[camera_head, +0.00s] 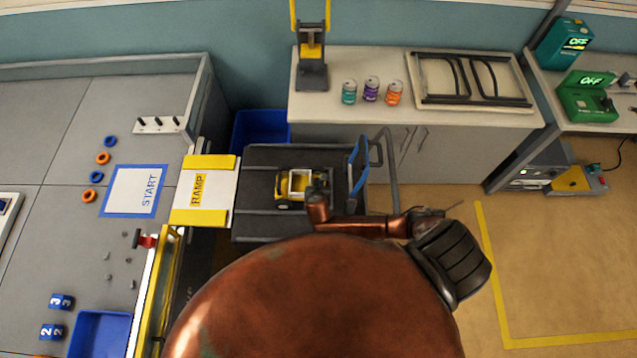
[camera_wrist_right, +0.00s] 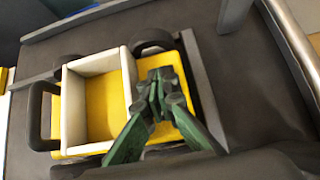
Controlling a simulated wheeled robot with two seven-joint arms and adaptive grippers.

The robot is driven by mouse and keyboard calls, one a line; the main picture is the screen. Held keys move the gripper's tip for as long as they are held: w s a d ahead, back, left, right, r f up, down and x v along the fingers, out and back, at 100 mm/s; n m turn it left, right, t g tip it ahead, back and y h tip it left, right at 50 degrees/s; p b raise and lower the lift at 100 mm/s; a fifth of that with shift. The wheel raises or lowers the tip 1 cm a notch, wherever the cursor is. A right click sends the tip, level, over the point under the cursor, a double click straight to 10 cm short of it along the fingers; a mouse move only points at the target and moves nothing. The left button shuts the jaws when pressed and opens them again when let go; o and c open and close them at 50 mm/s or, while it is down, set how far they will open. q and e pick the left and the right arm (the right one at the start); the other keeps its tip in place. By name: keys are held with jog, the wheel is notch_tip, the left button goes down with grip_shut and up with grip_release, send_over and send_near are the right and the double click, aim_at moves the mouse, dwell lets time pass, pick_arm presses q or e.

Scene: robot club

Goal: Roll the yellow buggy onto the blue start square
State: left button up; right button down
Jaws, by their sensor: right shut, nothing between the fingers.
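The yellow buggy (camera_head: 296,184) stands on a dark cart deck (camera_head: 262,157) with raised side rails. In the right wrist view the buggy (camera_wrist_right: 95,105) has a white-walled open bed, black wheels and a black loop handle at its left end. My right gripper (camera_wrist_right: 158,84) is shut and empty, with its fingertips over the buggy's right end; I cannot tell whether they touch it. In the head view my arm hides most of this gripper. The blue start square (camera_head: 135,190), a white panel with a blue border marked START, lies on the grey table to the left. My left gripper is not in view.
A white ramp (camera_head: 204,191) with yellow edges spans between the cart and the table. Blue and orange rings (camera_head: 97,177) lie left of the start square. A blue tray (camera_head: 101,333) and numbered blocks (camera_head: 58,301) are at lower left.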

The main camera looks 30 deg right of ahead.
aim_at(299, 181)
jog(key=shift+w+a+f, duration=0.1)
jog(key=shift+w+a, duration=0.6)
jog(key=shift+a, duration=0.5)
jog(key=shift+w+a+f, duration=0.1)
jog(key=shift+w+a, duration=0.6)
jog(key=shift+a, duration=0.45)
jog(key=shift+w+a, duration=0.7)
jog(key=shift+a, duration=0.5)
jog(key=shift+w+a+b, duration=0.4)
jog(key=shift+w+a, duration=0.35)
jog(key=shift+a, duration=0.5)
jog(key=shift+w+a+b, duration=0.35)
jog(key=shift+w+a, duration=0.35)
jog(key=shift+a, duration=0.5)
jog(key=shift+w+a+b, duration=0.4)
jog(key=shift+w+a, duration=0.35)
jog(key=shift+a, duration=0.5)
